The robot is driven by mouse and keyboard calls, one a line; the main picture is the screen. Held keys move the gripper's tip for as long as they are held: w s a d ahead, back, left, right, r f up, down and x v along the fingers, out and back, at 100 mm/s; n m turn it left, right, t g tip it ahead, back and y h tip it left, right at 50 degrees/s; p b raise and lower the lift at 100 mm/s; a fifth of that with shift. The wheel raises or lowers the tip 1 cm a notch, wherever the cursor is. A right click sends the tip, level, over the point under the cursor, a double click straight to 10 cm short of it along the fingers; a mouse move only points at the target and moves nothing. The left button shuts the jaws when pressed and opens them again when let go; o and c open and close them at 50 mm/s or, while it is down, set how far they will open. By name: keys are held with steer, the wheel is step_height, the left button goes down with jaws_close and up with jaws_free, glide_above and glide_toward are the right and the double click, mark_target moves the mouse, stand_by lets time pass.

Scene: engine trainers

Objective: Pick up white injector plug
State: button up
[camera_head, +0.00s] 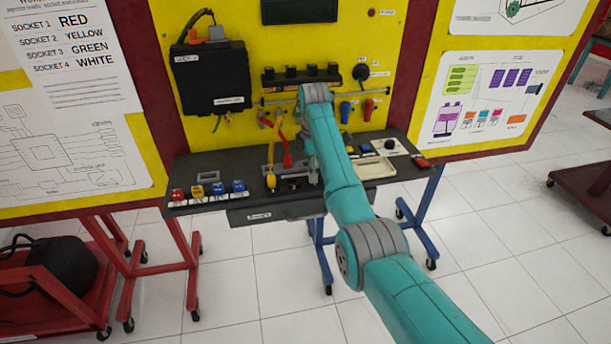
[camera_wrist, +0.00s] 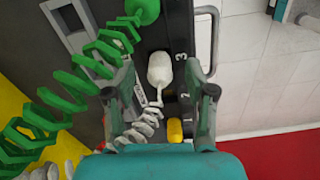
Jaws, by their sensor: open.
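The white injector plug (camera_wrist: 160,70) shows in the wrist view, with a rounded white body and a white coiled cable (camera_wrist: 146,124) trailing from it. My gripper (camera_wrist: 157,76) is open, with one finger to the left of the plug and one to the right. A gap shows on the right side; I cannot tell whether the left finger touches the plug or cable. In the head view my arm covers the white plug and most of my gripper.
In the wrist view a green plug (camera_wrist: 145,10) and its green coil (camera_wrist: 60,95) lie at upper left, the coil crossing by the left finger. A yellow plug (camera_wrist: 175,130) is close below. In the head view the dark bench (camera_head: 215,168) carries small coloured blocks (camera_head: 217,188) and a pale tray (camera_head: 374,168).

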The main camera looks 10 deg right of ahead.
steer(key=shift+d+f, duration=0.15)
steer(key=shift+f, duration=0.4)
steer(key=c, duration=1)
steer(key=shift+c, duration=0.2)
